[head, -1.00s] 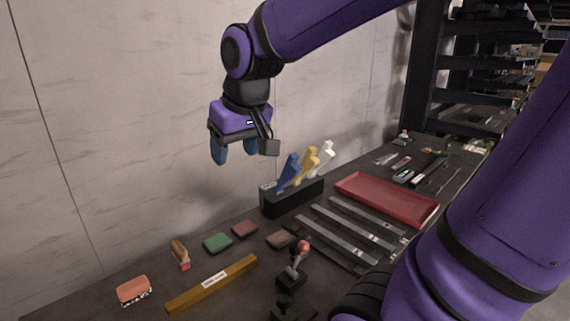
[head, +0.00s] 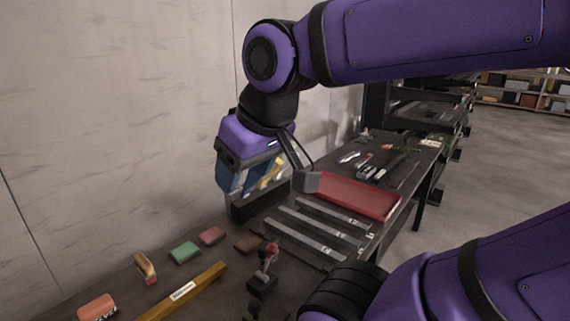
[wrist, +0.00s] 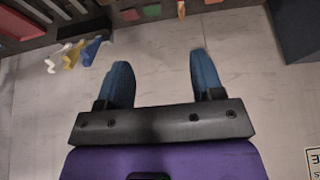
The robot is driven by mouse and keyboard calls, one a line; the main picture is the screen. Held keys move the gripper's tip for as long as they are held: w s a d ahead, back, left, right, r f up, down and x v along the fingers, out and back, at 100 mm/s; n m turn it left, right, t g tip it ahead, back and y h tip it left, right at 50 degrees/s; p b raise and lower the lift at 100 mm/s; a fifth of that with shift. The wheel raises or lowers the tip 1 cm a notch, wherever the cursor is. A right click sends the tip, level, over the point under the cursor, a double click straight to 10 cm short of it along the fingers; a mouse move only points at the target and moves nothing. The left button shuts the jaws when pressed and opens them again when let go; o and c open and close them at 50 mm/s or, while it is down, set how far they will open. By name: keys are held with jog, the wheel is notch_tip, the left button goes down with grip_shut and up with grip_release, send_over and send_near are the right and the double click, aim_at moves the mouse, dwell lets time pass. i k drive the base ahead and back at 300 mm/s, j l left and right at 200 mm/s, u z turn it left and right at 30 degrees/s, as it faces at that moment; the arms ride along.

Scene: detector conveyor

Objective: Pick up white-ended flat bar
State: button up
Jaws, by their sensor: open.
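Several flat grey metal bars lie side by side on the dark table in the head view: a front bar (head: 302,238), a middle bar (head: 320,224) and a back bar (head: 336,211). Small pale marks show near their right ends; I cannot tell which bar is the white-ended one. Bars also show at the top left of the wrist view (wrist: 30,11). My gripper (head: 238,182) is open and empty, above and to the left of the bars, in front of the tool holder. Its two blue fingers (wrist: 159,64) are apart in the wrist view, with the wall behind them.
A red tray (head: 355,195) lies behind the bars. A black holder (head: 243,208) with coloured handles is partly hidden by my gripper. A red-topped joystick (head: 266,262), a yellow bar (head: 190,288) and a green block (head: 184,252) lie nearer. The wall stands close at left.

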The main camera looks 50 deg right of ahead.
aim_at(362, 162)
jog(key=k+z, duration=0.1)
jog(key=k, duration=0.55)
jog(key=l+z, duration=0.1)
jog(key=z, duration=0.35)
jog(key=l+z, duration=0.15)
jog(key=z, duration=0.3)
jog(key=l+z, duration=0.1)
jog(key=z, duration=0.35)
jog(key=i+l, duration=0.4)
jog(key=l, duration=0.15)
jog(key=i+l, duration=0.4)
jog(key=l, duration=0.15)
jog(key=i+l+u, duration=0.1)
jog(key=u, duration=0.3)
jog(key=i+l+u, duration=0.1)
jog(key=u, duration=0.3)
jog(key=i+l+u, duration=0.15)
jog(key=l, duration=0.35)
jog(key=i+l+u, duration=0.15)
jog(key=l, duration=0.4)
jog(key=i+l+u, duration=0.2)
jog(key=l, duration=0.35)
jog(key=l+u, duration=0.15)
jog(key=l, duration=1)
jog(key=i+l, duration=0.1)
jog(key=l, duration=0.5)
